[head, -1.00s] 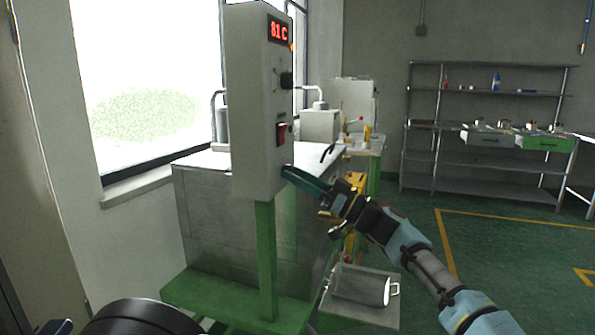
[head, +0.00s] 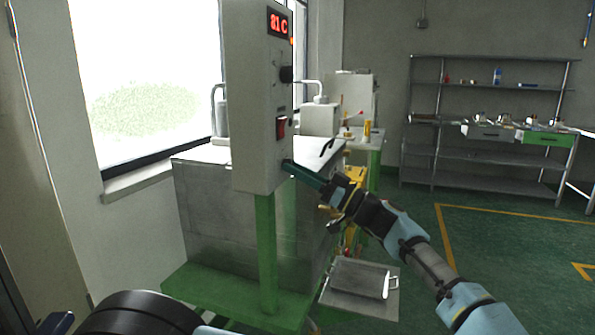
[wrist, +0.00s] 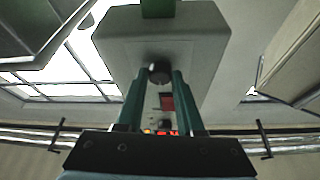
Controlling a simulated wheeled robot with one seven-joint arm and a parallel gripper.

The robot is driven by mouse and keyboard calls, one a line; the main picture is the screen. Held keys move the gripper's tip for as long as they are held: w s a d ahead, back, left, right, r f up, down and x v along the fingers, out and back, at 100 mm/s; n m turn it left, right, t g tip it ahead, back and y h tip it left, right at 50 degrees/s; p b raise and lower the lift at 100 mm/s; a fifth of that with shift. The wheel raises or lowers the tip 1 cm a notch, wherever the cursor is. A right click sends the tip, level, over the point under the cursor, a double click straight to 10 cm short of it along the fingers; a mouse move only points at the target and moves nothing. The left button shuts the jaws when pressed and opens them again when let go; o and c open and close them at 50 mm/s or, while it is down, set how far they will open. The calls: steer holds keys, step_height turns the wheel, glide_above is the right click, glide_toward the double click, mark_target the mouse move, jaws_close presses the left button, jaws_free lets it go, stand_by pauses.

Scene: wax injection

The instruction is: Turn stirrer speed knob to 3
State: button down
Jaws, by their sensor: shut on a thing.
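A grey control box (head: 255,110) stands on a green post beside a metal tank. In the wrist view, a dark round knob (wrist: 159,72) on the box face sits between the tips of my two green fingers, which close on it from both sides. In the head view, my gripper (head: 289,166) reaches the low end of the box face, below the red switch (head: 281,127), and its fingers hide the knob there. A second dark knob (head: 287,74) sits higher on the face, under the red display. The knob's pointer and scale marks are too small to read.
The display (head: 280,22) shows red digits, about 81 C. The metal tank (head: 225,215) stands behind the box. A tray with a metal container (head: 360,285) lies low under my arm. A shelf rack (head: 480,155) stands at the back right, with open green floor before it.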

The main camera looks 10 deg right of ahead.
steer(key=shift+m+t, duration=0.4)
steer(key=shift+m, duration=0.1)
steer(key=shift+s+a+r+m+t+h+p, duration=0.1)
steer(key=shift+m+t+h+p, duration=0.7)
steer(key=shift+m, duration=1.65)
steer(key=shift+s+a+r+m+h+p, duration=0.1)
steer(key=shift+m+h+p, duration=0.25)
steer(key=shift+m+h, duration=1.55)
steer(key=shift+s+r+m+t+h+p, duration=0.1)
steer(key=shift+m+t+h+p, duration=0.4)
steer(key=shift+m, duration=2.45)
steer(key=c, duration=0.5)
jaws_free()
steer(key=shift+s+d+f, duration=0.1)
